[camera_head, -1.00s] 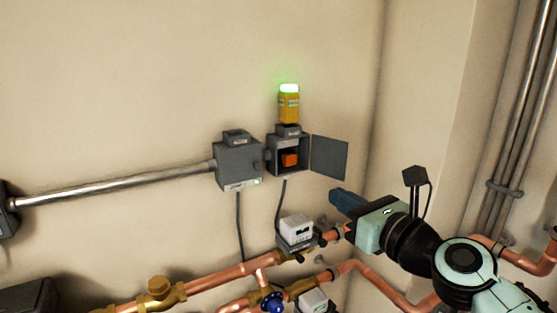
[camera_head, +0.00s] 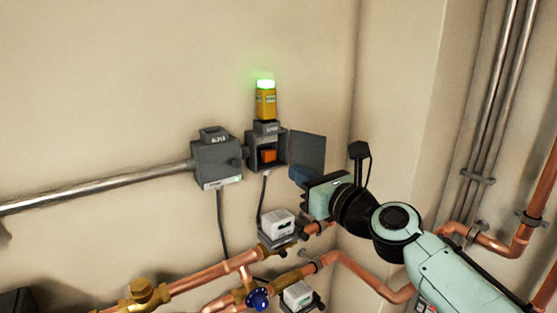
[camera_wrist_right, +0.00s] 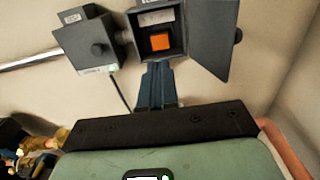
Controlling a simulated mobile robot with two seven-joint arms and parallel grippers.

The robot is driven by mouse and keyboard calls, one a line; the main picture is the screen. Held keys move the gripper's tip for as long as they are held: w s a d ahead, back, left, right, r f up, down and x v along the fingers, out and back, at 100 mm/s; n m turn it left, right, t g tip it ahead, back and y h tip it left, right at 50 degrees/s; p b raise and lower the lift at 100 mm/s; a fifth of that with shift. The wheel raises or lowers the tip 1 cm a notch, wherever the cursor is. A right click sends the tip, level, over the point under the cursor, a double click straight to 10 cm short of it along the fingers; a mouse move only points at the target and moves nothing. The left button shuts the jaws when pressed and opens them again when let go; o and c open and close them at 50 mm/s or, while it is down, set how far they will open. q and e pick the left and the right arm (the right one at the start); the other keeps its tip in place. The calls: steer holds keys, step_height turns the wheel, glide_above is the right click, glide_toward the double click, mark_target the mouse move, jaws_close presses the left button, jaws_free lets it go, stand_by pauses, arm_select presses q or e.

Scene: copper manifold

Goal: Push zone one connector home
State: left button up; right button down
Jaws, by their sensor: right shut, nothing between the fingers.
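An orange connector (camera_head: 268,155) sits inside an open grey box (camera_head: 251,150) on the wall. It also shows in the right wrist view (camera_wrist_right: 160,41). Whether it is fully seated I cannot tell. The box's door (camera_head: 308,155) stands open to the right. My right gripper (camera_head: 300,176) is shut and empty, just below and to the right of the box in the head view. In the right wrist view its blue fingers (camera_wrist_right: 157,85) point at the box, with the tips below the connector. I see no contact. My left gripper is not in view.
A yellow unit (camera_head: 266,104) with a lit green lamp (camera_head: 265,83) stands above the open box. A closed grey box (camera_head: 216,163) is to its left. Copper pipes (camera_head: 205,274) and a white-topped actuator (camera_head: 278,222) lie below. A corner wall is to the right.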

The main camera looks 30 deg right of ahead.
mark_target(270, 157)
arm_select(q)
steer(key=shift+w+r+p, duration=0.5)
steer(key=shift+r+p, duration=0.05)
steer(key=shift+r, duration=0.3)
arm_select(e)
steer(key=w, duration=0.8)
steer(key=shift+a, duration=0.35)
